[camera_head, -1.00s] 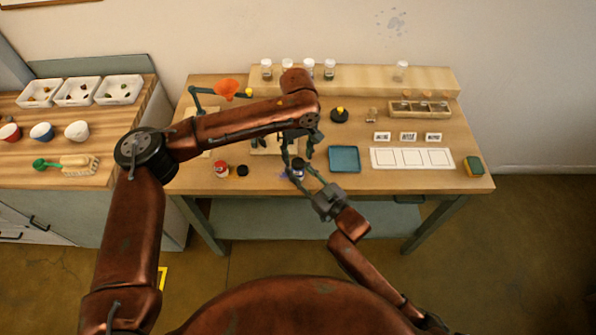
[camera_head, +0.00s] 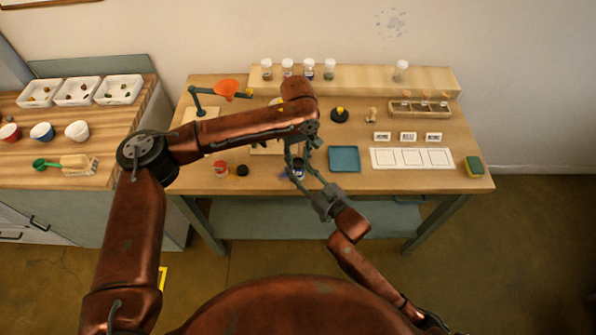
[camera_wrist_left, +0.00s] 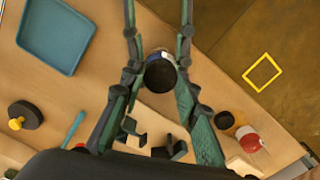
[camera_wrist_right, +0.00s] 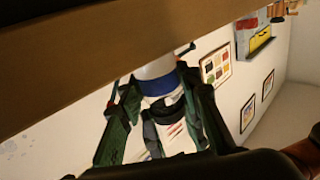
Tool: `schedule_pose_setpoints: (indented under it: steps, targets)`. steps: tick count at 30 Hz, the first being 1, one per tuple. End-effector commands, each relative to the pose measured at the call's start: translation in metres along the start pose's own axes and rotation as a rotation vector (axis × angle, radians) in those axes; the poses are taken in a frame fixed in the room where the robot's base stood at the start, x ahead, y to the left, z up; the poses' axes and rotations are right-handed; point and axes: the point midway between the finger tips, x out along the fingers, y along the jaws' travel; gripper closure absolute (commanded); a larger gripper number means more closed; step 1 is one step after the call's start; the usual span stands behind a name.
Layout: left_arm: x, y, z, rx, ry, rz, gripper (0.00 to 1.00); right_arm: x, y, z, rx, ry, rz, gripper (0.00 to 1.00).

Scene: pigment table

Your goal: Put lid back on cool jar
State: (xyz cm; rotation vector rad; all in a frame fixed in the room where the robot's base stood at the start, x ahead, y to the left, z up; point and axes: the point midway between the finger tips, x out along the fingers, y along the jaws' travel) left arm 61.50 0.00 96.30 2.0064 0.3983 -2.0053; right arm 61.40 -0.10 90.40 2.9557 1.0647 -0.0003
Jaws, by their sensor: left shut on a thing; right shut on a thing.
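The cool jar (camera_head: 299,177), with a blue band, is near the table's front edge. Its white and blue side shows in the left wrist view (camera_wrist_left: 157,56) and in the right wrist view (camera_wrist_right: 158,82). My right gripper (camera_head: 297,174) is shut on the jar, one finger on each side. My left gripper (camera_wrist_left: 160,70) comes from above and is shut on a round black lid (camera_wrist_left: 160,76). The lid is over the jar's mouth and hides it. I cannot tell whether lid and jar touch.
A blue tray (camera_head: 344,159) lies close on the right. A black knobbed weight (camera_head: 340,115) is behind it. My left arm covers part of the table's middle.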

Motion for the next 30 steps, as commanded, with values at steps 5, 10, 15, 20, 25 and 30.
schedule_pose_setpoints:
  steps: [5, 10, 15, 20, 25, 30]
  targets:
    - [-0.0001, 0.0000, -0.0001, 0.000, 0.000, 0.000, 0.99, -0.0002, -0.0001, 0.0016, 0.001, -0.003, 0.000, 1.00]
    - [0.0001, 0.0003, 0.0001, 0.047, 0.000, 0.001, 1.00, -0.0002, -0.0001, 0.0016, 0.001, -0.003, 0.000, 1.00]
    - [0.0008, 0.0001, 0.0004, 0.310, -0.002, 0.001, 1.00, -0.0002, -0.0001, 0.0016, 0.001, -0.003, 0.000, 1.00]
    - [0.0007, 0.0001, 0.0001, 0.627, -0.002, 0.001, 1.00, -0.0002, -0.0001, 0.0016, 0.001, -0.003, 0.000, 1.00]
    - [0.0008, 0.0003, 0.0000, 0.966, -0.002, 0.001, 1.00, -0.0002, -0.0001, 0.0016, 0.001, -0.003, 0.000, 1.00]
    - [0.0012, 0.0002, -0.0003, 1.304, -0.001, 0.001, 1.00, -0.0002, -0.0001, 0.0016, 0.001, -0.003, 0.000, 1.00]
